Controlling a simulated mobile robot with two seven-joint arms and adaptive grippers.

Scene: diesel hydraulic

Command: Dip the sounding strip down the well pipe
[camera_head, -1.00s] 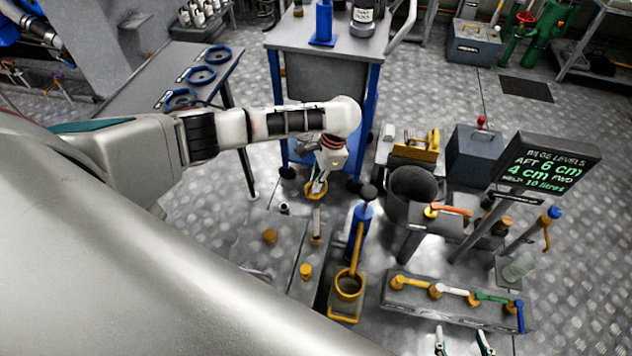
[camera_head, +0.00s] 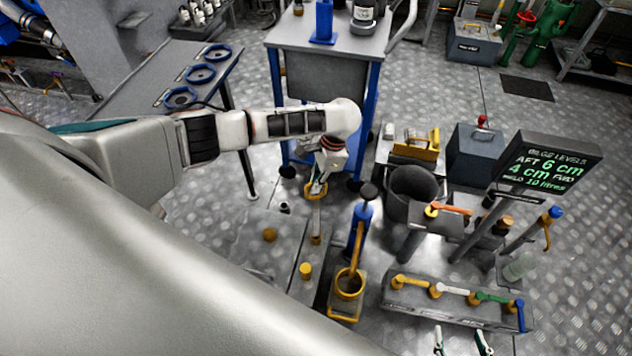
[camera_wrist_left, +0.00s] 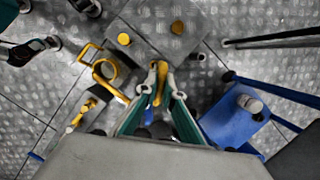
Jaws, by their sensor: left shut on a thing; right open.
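My left gripper (camera_head: 316,188) is shut on the yellow handle of the sounding strip (camera_head: 316,215), which hangs roughly upright below it over the grey floor plate (camera_head: 290,228). In the left wrist view, the fingers (camera_wrist_left: 159,97) close around the yellow handle (camera_wrist_left: 158,75). A small brown-yellow piece (camera_head: 315,240) shows at the strip's lower end; I cannot tell whether it is the strip's tip or a pipe mouth. A short dark stub (camera_head: 284,208) stands left of the strip and may be the well pipe. My right gripper (camera_head: 463,341) is open and empty at the bottom edge.
Yellow caps (camera_head: 269,235) (camera_head: 305,271) sit on the floor plate. A blue hand pump (camera_head: 361,215) with a yellow lever stands right of the strip. A valve manifold (camera_head: 455,300) and bilge-level display (camera_head: 548,165) are further right. A blue-legged trolley (camera_head: 325,75) stands behind.

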